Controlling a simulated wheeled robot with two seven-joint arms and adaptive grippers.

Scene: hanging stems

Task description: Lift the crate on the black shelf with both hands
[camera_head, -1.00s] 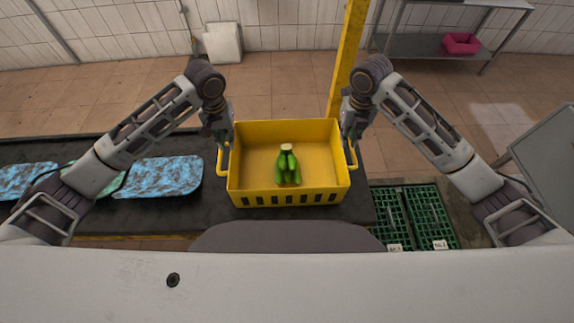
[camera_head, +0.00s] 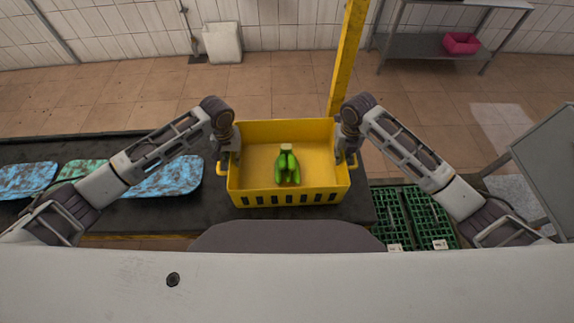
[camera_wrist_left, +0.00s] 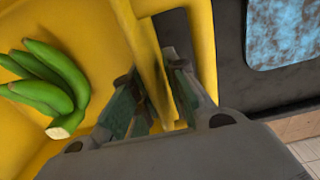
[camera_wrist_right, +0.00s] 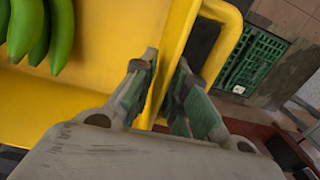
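The yellow crate (camera_head: 287,198) stands level on the black shelf (camera_head: 215,214) in the head view, with a bunch of green bananas (camera_head: 287,170) inside. It has a loop handle at each side. My left gripper (camera_wrist_left: 152,85) straddles the crate's left side wall, one finger inside and one outside in the handle gap. My right gripper (camera_wrist_right: 167,75) straddles the right side wall in the same way. Both pairs of fingers look apart, with the yellow wall between them; firm contact does not show. In the head view my wrists partly hide the fingers.
Blue and green mottled pads (camera_head: 172,176) lie on the shelf to the left. Green crates (camera_head: 430,215) are on the floor at the right. A yellow post (camera_head: 346,60) rises behind the crate. A rack with a pink bin (camera_head: 461,43) stands at the back right.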

